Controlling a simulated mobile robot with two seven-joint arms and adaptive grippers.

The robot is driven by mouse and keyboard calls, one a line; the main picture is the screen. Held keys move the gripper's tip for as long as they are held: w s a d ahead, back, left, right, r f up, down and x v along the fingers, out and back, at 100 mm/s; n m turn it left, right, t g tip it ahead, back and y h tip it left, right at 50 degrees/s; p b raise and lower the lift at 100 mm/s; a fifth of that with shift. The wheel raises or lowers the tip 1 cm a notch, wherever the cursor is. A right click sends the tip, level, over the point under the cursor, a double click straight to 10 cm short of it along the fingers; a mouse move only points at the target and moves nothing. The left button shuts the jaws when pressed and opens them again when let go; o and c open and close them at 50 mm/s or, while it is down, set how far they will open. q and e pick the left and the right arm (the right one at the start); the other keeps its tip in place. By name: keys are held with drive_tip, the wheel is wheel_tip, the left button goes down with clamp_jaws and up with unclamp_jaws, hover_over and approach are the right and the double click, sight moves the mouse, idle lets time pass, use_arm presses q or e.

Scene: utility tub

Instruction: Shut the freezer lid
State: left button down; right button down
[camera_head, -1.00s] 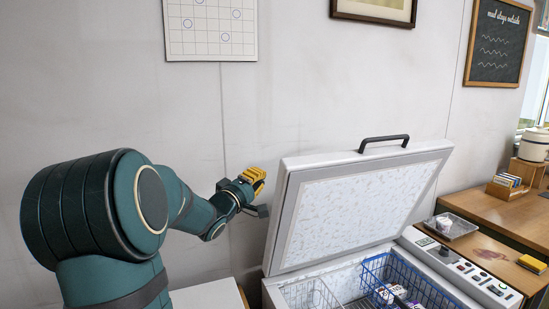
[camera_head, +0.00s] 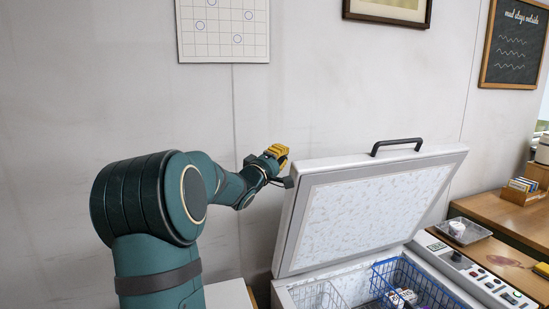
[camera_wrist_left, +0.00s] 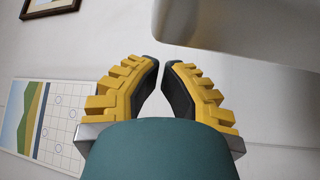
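The freezer lid (camera_head: 375,212) stands open, tilted up and back, with a black handle (camera_head: 396,145) on its top edge. The freezer body (camera_head: 284,300) is below it, partly cut off by the lower picture edge. My left gripper (camera_head: 280,153) is beside the lid's upper left corner, at the wall side, apart from the handle. In the left wrist view its yellow fingers (camera_wrist_left: 160,72) hold nothing and show a narrow gap between their tips. A pale edge, likely the lid (camera_wrist_left: 245,30), shows at the upper right there. My right gripper is out of view.
A blue wire basket (camera_head: 420,282) and a white basket (camera_head: 318,296) sit inside the freezer. A control panel (camera_head: 470,270) runs along its right side. A wooden counter (camera_head: 505,222) with a small tray (camera_head: 459,231) stands at the right. The wall is close behind the gripper.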

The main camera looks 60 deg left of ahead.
use_arm(q)
drive_tip(key=d, duration=0.1)
drive_tip(key=s+d, duration=0.1)
drive_tip(key=shift+d+f, duration=0.3)
drive_tip(key=shift+f, duration=0.1)
